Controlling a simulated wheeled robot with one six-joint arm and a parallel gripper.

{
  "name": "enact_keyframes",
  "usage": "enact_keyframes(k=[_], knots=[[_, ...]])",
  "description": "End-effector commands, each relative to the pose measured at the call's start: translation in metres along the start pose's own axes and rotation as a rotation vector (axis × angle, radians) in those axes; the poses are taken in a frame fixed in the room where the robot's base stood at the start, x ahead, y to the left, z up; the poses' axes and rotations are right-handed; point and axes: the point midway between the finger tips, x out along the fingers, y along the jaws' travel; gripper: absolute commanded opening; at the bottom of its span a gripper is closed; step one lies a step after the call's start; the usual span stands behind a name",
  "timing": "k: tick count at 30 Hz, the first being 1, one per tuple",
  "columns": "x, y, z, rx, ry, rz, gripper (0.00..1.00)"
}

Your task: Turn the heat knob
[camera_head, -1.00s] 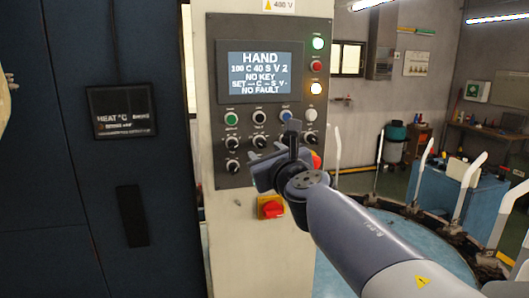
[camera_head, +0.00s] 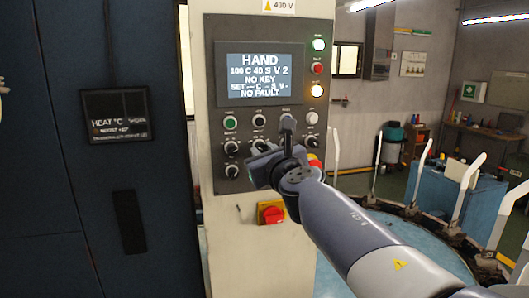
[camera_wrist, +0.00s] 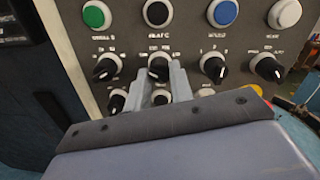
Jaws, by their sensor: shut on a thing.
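The control panel (camera_head: 222,110) stands upright, with rows of buttons above black knobs with white pointers. In the wrist view, a black knob (camera_wrist: 158,66) in the upper knob row, below the black button, sits between the two grey fingertips of my gripper (camera_wrist: 160,76). The fingers are shut on this knob. Its small label is too blurred to read surely. In the head view my gripper (camera_head: 262,162) reaches the panel's lower knobs, and my wrist hides part of them. The panel's display (camera_head: 259,75) reads HAND, 100 C 40 S V 2, NO KEY, NO FAULT.
Other knobs (camera_wrist: 107,68) stand close on both sides of the held one. A red switch on a yellow plate (camera_head: 271,213) is below the panel. A round machine with white upright forms (camera_head: 467,195) is at right.

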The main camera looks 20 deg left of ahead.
Motion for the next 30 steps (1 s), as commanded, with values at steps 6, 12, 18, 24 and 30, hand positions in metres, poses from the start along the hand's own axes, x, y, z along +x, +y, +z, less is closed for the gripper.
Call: enact_keyframes(k=[6,12,18,24,30], knots=[[-0.0001,0.0003,-0.0001,0.002,0.0,0.001,0.0],[-0.0001,0.0005,-0.0005,0.04,-0.002,0.001,0.0],[0.0,0.0009,-0.0008,0.151,-0.007,-0.001,0.0],[0.0,0.0014,-0.0011,0.31,-0.014,-0.002,0.0],[0.0,0.0019,-0.0012,0.465,-0.02,-0.004,0.0]])
